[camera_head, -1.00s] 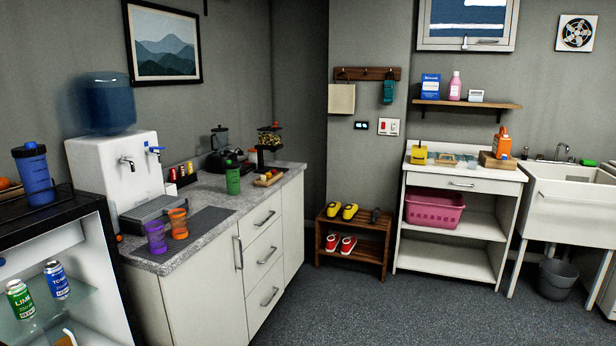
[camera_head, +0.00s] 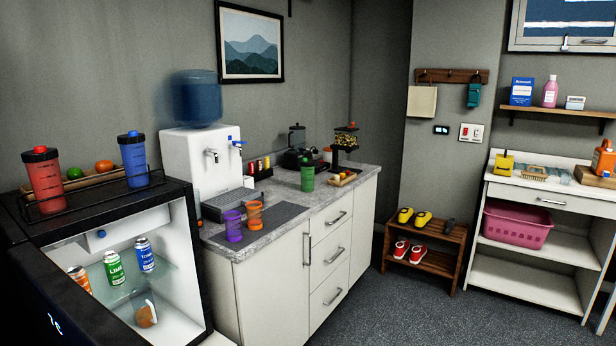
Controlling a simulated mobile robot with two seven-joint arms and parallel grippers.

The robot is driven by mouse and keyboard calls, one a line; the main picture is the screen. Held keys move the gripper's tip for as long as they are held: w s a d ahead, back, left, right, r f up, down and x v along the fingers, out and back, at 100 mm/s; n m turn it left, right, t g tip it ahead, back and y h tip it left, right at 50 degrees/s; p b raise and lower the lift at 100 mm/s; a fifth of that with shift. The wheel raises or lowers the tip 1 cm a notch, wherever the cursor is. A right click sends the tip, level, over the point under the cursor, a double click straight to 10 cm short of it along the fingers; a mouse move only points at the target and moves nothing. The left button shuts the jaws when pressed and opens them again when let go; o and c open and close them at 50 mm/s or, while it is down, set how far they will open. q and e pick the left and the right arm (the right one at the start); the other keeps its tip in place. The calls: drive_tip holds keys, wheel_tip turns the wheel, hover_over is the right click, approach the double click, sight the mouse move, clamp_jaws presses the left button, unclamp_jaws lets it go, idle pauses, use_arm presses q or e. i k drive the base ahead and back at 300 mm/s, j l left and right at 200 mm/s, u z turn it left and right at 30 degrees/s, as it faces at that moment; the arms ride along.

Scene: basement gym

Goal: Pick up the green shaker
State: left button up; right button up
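The green shaker (camera_head: 307,178) stands upright on the grey countertop (camera_head: 290,214), near its back middle. It has a dark lid with a small red top. The purple cup (camera_head: 233,225) and the orange cup (camera_head: 254,215) stand on a dark mat to its left and nearer to me. Neither of my grippers shows in the head view.
A water dispenser (camera_head: 201,164) stands left on the counter. A small open fridge (camera_head: 193,262) with cans inside is at the near left, with a red shaker (camera_head: 44,180) and a blue shaker (camera_head: 133,160) on top. Floor (camera_head: 420,313) right of the counter is clear.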

sight(307, 175)
drive_tip(key=k, duration=0.45)
drive_tip(key=i+l+u, duration=0.1)
drive_tip(key=i+l, duration=0.2)
drive_tip(key=i+l+u, duration=0.1)
drive_tip(key=i+l, duration=0.2)
drive_tip(key=i+l+u, duration=0.1)
drive_tip(key=i+l, duration=0.15)
drive_tip(key=i+l+u, duration=0.1)
drive_tip(key=i+l, duration=0.15)
drive_tip(key=l, duration=0.2)
drive_tip(key=i+l+u, duration=0.1)
drive_tip(key=i+l, duration=0.15)
drive_tip(key=i+l+u, duration=0.1)
drive_tip(key=i+l, duration=0.15)
drive_tip(key=l, duration=0.25)
drive_tip(key=i+l+u, duration=0.1)
drive_tip(key=l, duration=0.3)
drive_tip(key=i+l+u, duration=0.1)
drive_tip(key=i+l, duration=0.2)
drive_tip(key=l, duration=0.1)
